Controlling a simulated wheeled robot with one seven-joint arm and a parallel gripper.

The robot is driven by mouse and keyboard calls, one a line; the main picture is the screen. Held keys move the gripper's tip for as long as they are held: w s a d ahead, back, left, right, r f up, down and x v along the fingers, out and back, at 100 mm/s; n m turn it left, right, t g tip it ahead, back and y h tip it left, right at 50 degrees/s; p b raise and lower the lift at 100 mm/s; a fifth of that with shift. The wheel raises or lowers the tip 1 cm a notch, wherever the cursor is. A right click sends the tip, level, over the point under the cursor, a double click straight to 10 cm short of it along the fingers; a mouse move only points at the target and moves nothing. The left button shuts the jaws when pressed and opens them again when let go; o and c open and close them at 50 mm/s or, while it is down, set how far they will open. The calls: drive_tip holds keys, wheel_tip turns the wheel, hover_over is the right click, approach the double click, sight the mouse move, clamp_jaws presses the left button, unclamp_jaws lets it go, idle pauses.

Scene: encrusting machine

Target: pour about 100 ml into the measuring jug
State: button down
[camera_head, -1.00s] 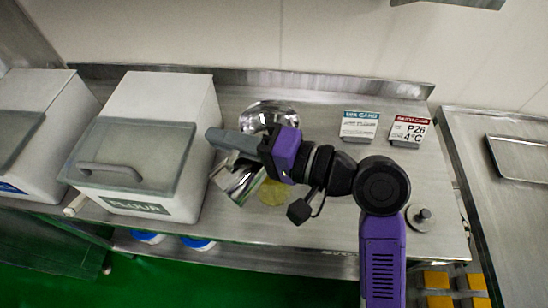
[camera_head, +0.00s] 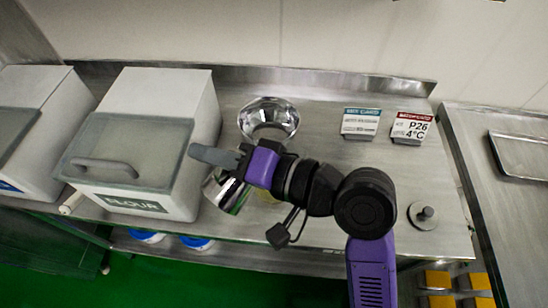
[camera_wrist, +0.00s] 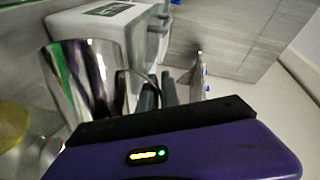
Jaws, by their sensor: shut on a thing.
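A shiny steel pitcher (camera_head: 222,192) hangs below my gripper (camera_head: 217,156), left of the metal bowl. In the wrist view the pitcher (camera_wrist: 88,78) is tilted, with its handle at my fingers (camera_wrist: 158,92). My gripper is shut on the pitcher's handle; the exact grip is partly hidden. A yellow round thing (camera_head: 268,195) shows only as a sliver beneath my arm, and as a blurred yellow patch (camera_wrist: 14,116) in the wrist view. I cannot tell whether it is the measuring jug. The pitcher's contents are not visible.
A polished metal bowl (camera_head: 268,112) stands behind my gripper. The flour bin (camera_head: 165,105) is close on the left, near my fingertips. A lidded knob piece (camera_head: 423,215) lies at the right. The steel table is clear between.

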sight(203, 187)
drive_tip(key=shift+s+a+f, duration=0.15)
drive_tip(key=shift+s+a, duration=0.05)
drive_tip(key=shift+s+a+n+h+p, duration=0.4)
drive_tip(key=shift+s+n+p, duration=0.15)
drive_tip(key=shift+n, duration=0.35)
drive_tip(key=shift+s+a+f+n+t+h, duration=0.15)
drive_tip(key=shift+f+n+t+h, duration=0.15)
drive_tip(key=shift+f+n, duration=0.15)
drive_tip(key=shift+s+a+f+b, duration=0.1)
drive_tip(key=shift+f+b, duration=0.25)
drive_tip(key=shift+f, duration=0.05)
drive_tip(key=shift+s+a+f+n, duration=0.1)
drive_tip(key=shift+s+a+n, duration=0.1)
drive_tip(key=shift+n, duration=0.15)
drive_tip(key=s+a+n+t+h+p, duration=0.3)
drive_tip(key=s+a+n+p, duration=0.1)
drive_tip(key=s+n+p, duration=0.1)
drive_tip(key=shift+r+n+h, duration=0.2)
drive_tip(key=shift+n+h, duration=0.1)
drive_tip(key=shift+n, duration=0.2)
